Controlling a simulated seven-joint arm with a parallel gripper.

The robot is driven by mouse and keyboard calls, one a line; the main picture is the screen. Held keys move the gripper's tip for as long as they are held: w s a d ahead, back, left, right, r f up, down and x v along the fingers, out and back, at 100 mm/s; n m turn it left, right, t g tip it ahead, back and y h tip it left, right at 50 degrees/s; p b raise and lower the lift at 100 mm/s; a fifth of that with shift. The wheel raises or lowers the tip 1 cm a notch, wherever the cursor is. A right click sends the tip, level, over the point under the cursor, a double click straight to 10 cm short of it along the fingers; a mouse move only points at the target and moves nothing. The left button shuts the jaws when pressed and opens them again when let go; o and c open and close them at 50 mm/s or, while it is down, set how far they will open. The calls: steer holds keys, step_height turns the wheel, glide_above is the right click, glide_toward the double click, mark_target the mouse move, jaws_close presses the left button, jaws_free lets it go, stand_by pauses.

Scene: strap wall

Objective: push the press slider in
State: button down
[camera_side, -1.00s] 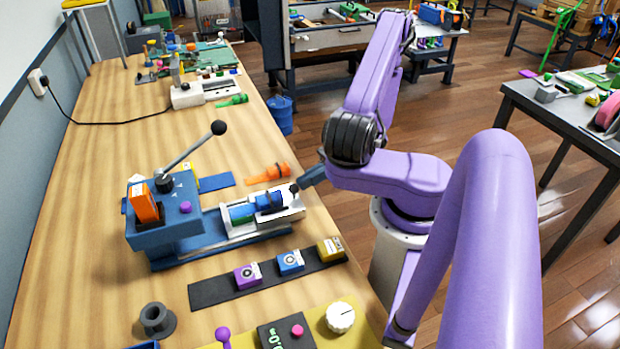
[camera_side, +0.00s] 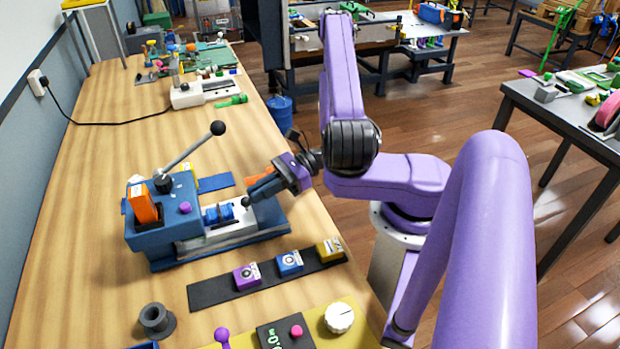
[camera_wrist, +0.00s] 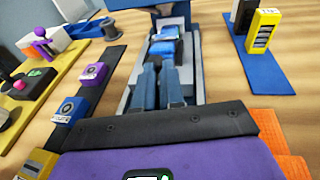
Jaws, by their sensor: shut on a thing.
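The press (camera_side: 165,225) is blue, with a raised black-knobbed lever and an orange block on top. Its pale press slider (camera_side: 228,228) sits in the rail on the right side, carrying a blue ribbed piece (camera_side: 218,212), and sits mostly drawn in toward the body. My gripper (camera_side: 250,196) is at the slider's outer end, shut on its small dark knob (camera_side: 246,201). In the wrist view, my two blue fingers (camera_wrist: 160,78) reach into the slider channel behind the blue piece (camera_wrist: 165,47); the knob is hidden between them.
A black strip (camera_side: 265,280) with purple, blue and yellow blocks lies in front of the press. A blue mat (camera_side: 216,183) lies behind it. A yellow control panel (camera_side: 340,318) and a dark spool (camera_side: 156,320) are nearer.

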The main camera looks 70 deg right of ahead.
steer(key=shift+s+a, duration=0.1)
steer(key=shift+a, duration=0.25)
steer(key=v, duration=1.4)
steer(key=s+a+r+m+g+h, duration=0.4)
steer(key=a+r+m+h, duration=0.2)
steer(key=m, duration=1.1)
steer(key=s+a+r+m+g+h, duration=0.4)
steer(key=a+m, duration=0.4)
steer(key=m, duration=0.9)
steer(key=r+h, duration=0.1)
steer(key=h, duration=0.1)
steer(key=shift+r+m+g+h, duration=0.3)
steer(key=shift+r, duration=0.05)
